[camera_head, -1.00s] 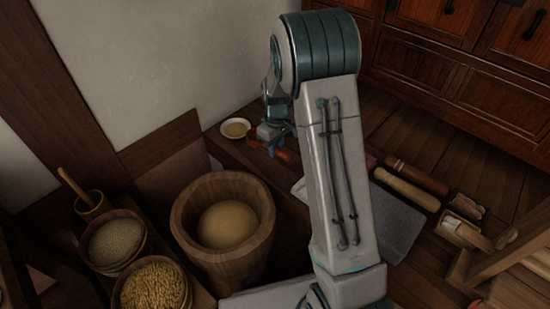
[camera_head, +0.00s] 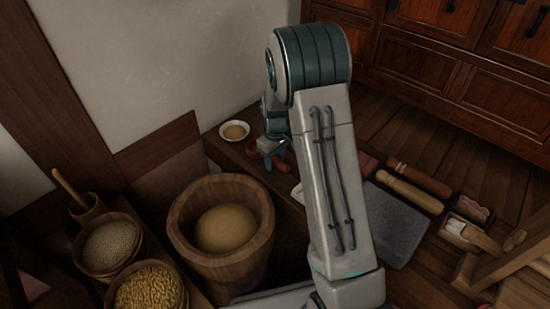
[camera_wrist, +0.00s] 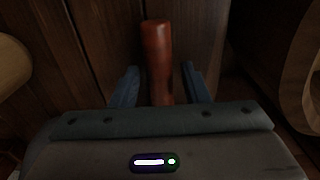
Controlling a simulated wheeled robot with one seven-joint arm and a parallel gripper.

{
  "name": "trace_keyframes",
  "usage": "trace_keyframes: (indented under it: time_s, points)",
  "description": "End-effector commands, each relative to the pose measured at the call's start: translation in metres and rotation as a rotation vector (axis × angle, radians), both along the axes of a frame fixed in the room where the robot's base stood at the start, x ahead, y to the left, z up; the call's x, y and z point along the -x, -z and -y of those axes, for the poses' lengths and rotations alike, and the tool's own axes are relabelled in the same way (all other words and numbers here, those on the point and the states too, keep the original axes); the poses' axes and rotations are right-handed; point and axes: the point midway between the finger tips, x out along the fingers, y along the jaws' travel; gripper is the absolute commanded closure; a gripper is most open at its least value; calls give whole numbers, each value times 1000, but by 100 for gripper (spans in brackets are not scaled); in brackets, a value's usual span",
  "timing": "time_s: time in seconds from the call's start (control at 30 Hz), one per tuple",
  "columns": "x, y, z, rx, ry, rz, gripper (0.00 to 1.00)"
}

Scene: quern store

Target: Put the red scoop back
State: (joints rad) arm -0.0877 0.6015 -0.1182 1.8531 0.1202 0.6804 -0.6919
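The red scoop shows in the wrist view as a rounded red-brown handle (camera_wrist: 157,50) lying between the two blue fingers of my gripper (camera_wrist: 160,82). Gaps show on both sides of the handle, so the fingers are open and apart from it. In the head view, my gripper (camera_head: 269,157) is low over the wooden ledge behind the mortar. A red part of the scoop (camera_head: 281,165) shows just right of the fingers. The rest of the scoop is mostly hidden by the gripper, and its bowl is not clear.
A large wooden mortar (camera_head: 181,222) with tan contents stands in front. A small white dish (camera_head: 223,133) is behind. Grain tubs (camera_head: 148,242) and a pot with a handle (camera_head: 88,210) stand left. A grey slab (camera_head: 405,235) and rolling pins (camera_head: 410,193) lie right.

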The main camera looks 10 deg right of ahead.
Motion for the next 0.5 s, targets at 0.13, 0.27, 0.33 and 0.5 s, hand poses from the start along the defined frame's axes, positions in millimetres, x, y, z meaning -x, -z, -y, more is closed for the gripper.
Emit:
trace_keyframes:
  time_s: [0.13, 0.27, 0.33, 0.5]
  points:
    - [0, -3, 0, -1, 0, 1, 59]
    - [0, -20, 0, 0, 0, 2, 59]
    - [0, -34, 0, -1, 1, 3, 59]
    - [0, -73, 0, -1, -1, 3, 59]
